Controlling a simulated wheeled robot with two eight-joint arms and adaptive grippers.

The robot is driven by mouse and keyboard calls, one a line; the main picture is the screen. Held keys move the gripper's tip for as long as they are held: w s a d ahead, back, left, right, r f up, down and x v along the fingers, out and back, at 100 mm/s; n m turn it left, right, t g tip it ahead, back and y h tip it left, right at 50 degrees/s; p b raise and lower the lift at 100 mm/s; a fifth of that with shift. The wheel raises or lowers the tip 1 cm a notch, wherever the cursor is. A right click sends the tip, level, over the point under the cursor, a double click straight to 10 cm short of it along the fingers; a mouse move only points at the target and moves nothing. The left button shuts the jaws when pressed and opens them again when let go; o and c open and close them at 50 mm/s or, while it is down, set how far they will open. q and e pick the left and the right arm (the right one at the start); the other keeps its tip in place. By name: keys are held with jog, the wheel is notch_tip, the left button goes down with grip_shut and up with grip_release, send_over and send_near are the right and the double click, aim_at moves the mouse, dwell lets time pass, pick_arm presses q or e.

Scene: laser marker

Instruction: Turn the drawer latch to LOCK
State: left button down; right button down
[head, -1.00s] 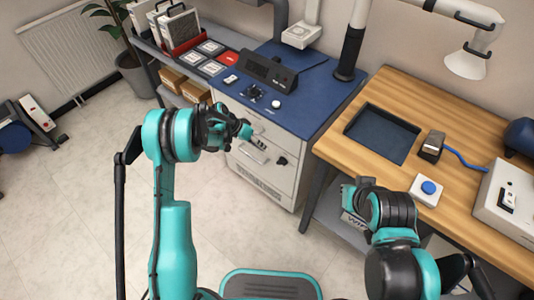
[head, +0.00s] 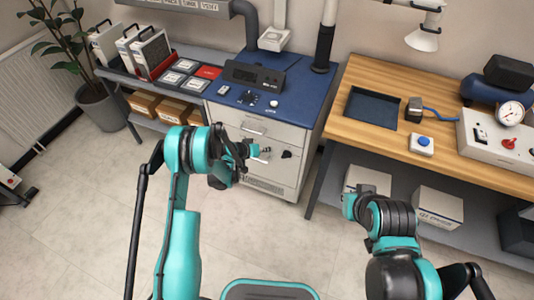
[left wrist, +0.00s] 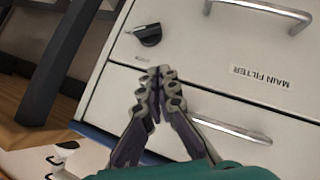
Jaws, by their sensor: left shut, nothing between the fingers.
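My left gripper (head: 262,151) is shut and empty in front of the cabinet, left of the latch in the head view. In the left wrist view its closed fingertips (left wrist: 160,76) lie just below the latch in the picture, with no visible contact. My right gripper (head: 350,204) is by the wooden bench, its fingers unclear.
A drawer handle (head: 254,131) is above my left gripper. A "MAIN FILTER" label (left wrist: 268,76) shows upside down in the wrist view. The wooden bench (head: 385,139) stands at right, with boxes on its lower shelf. The floor in front is clear.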

aim_at(284, 155)
pick_arm(q)
jog(key=b+x, duration=0.2)
jog(key=x, duration=0.5)
jog(key=shift+d+f, duration=0.15)
jog(key=shift+f, duration=0.25)
jog(key=f+b, duration=0.1)
jog(key=d+f+b, duration=0.1)
jog(key=shift+s+d+f, duration=0.25)
jog(key=shift+s+f, duration=0.1)
jog(key=shift+w+a+f, duration=0.15)
jog(key=shift+a+f, duration=0.25)
jog(key=shift+f, duration=1.2)
jog(key=shift+r, duration=0.15)
dwell(1.2)
